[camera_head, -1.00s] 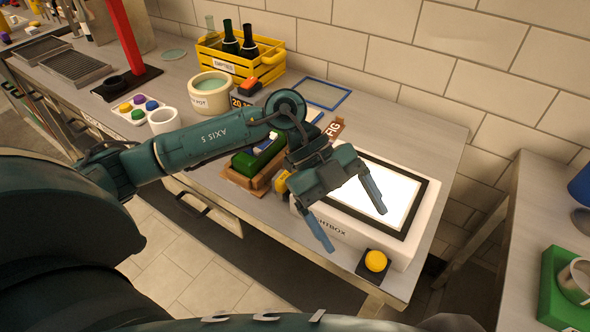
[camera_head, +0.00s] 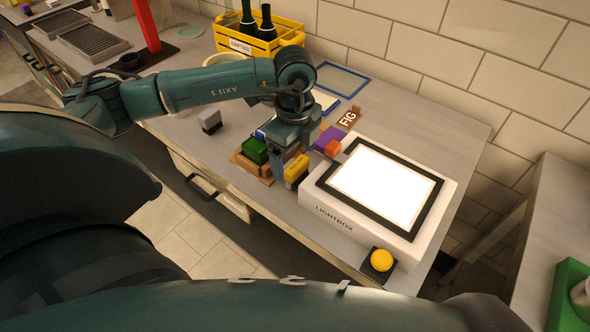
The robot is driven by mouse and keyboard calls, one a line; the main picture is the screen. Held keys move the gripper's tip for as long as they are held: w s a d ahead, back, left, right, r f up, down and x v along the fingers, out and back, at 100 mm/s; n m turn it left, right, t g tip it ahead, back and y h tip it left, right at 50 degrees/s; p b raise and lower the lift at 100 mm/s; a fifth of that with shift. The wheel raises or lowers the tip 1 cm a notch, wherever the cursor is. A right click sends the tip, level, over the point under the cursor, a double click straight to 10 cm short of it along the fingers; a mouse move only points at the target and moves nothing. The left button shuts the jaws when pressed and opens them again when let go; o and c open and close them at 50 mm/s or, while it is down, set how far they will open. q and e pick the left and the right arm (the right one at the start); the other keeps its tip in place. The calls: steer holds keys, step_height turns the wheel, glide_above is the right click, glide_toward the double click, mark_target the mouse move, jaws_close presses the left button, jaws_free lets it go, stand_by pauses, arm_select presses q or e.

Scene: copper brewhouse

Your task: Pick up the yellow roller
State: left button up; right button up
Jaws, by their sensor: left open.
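The yellow roller (camera_head: 296,170) appears as a small yellow piece with a dark marking, just left of the white lightbox. It stands by a brown wooden holder (camera_head: 240,165) that carries a green piece (camera_head: 254,150). My left gripper (camera_head: 288,163) is open and points down over this spot. One blue-grey finger shows just left of the yellow roller; the other is mostly hidden, so I cannot tell whether it touches. My right gripper does not show.
The lightbox (camera_head: 335,222) fills the table's right part, with a yellow button (camera_head: 381,260) before it. A purple piece (camera_head: 330,138) and a red-orange one (camera_head: 332,148) sit behind the gripper. A grey block (camera_head: 210,121) stands left. A yellow crate (camera_head: 262,46) holds bottles.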

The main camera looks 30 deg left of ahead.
mark_target(295, 162)
arm_select(q)
step_height(295, 162, down, 5)
steer(key=shift+w+f+p, duration=0.1)
steer(key=shift+w+p, duration=0.05)
steer(key=shift+p, duration=0.35)
steer(key=shift+c, duration=0.3)
steer(key=c, duration=1.1)
